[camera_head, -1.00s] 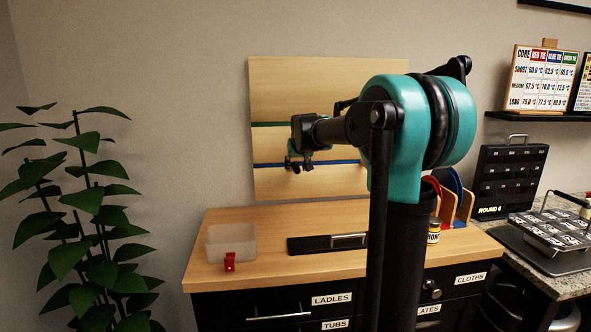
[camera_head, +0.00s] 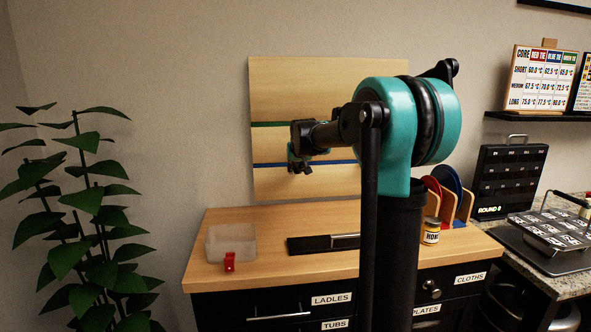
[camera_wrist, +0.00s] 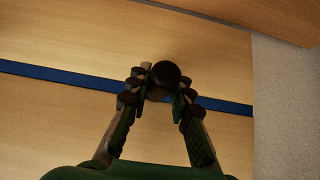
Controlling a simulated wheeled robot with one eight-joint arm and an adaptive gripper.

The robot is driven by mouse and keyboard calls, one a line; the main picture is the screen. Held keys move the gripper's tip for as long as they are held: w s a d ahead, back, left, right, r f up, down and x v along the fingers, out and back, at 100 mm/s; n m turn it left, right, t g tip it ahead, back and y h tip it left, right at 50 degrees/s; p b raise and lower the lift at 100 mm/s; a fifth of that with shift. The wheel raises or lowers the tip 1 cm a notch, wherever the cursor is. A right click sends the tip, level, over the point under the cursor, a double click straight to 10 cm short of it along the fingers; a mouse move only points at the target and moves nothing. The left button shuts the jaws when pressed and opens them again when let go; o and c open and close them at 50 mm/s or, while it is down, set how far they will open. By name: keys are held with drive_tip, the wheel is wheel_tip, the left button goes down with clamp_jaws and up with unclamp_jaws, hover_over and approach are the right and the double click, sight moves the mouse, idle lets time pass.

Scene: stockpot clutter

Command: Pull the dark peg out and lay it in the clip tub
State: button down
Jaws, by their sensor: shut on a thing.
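The dark peg (camera_wrist: 165,73) shows its round, dark end in the wrist view, between my gripper's fingertips, in front of the wooden wall board near the blue stripe. My gripper (camera_wrist: 158,88) is shut on it. In the head view my gripper (camera_head: 298,164) is at the board's lower part, and the peg is too hidden there to make out. I cannot tell how deep the peg sits in the board. The clip tub (camera_head: 230,242) is a clear box with a red clip (camera_head: 230,262) on its front, at the left of the wooden counter.
The wooden board (camera_head: 290,90) with green and blue stripes leans on the wall. A black bar-shaped item (camera_head: 310,244) lies on the counter right of the tub. A jar (camera_head: 431,231) and a plate rack (camera_head: 447,207) stand further right. A plant (camera_head: 85,200) is at the left.

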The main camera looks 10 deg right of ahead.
sight(297, 173)
drive_tip(key=shift+s, duration=2.1)
idle(0.9)
drive_tip(key=s, duration=0.3)
drive_tip(key=shift+s, duration=0.4)
idle(0.4)
